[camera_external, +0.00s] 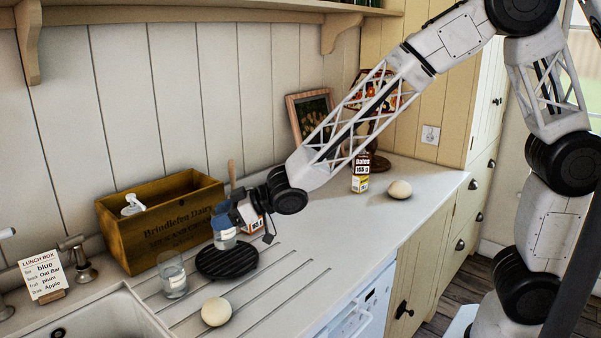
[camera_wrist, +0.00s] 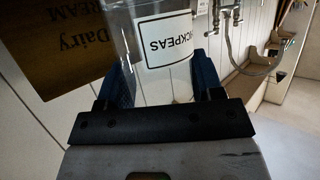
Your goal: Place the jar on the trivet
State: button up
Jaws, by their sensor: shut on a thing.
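The clear jar (camera_external: 226,240) has a white label; in the wrist view the label on the jar (camera_wrist: 165,45) reads "CHICKPEAS". My gripper (camera_external: 225,224) is shut on it, with a blue finger on each side in the wrist view (camera_wrist: 165,85). The trivet (camera_external: 228,262) is a round black ribbed disc on the counter's draining grooves. The jar's lower end shows at the trivet's back edge in the external view. I cannot tell whether it touches the trivet or hangs above it. The trivet is not seen in the wrist view.
A wooden crate (camera_external: 165,238) stands behind and left of the trivet. A drinking glass (camera_external: 172,278) is close on its left. A pale round object (camera_external: 215,311) lies in front. A carton (camera_external: 361,172) and another pale round object (camera_external: 399,189) are farther right. The sink is lower left.

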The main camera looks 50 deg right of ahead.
jog(key=shift+f, duration=1.75)
jog(key=shift+f, duration=0.15)
jog(key=o, duration=1)
jog(key=shift+d+r, duration=0.1)
jog(key=shift+r, duration=0.1)
jog(key=shift+s+d+r, duration=0.2)
jog(key=shift+s+d, duration=0.05)
jog(key=shift+s, duration=0.1)
jog(key=shift+v, duration=5.45)
jog(key=shift+d, duration=0.1)
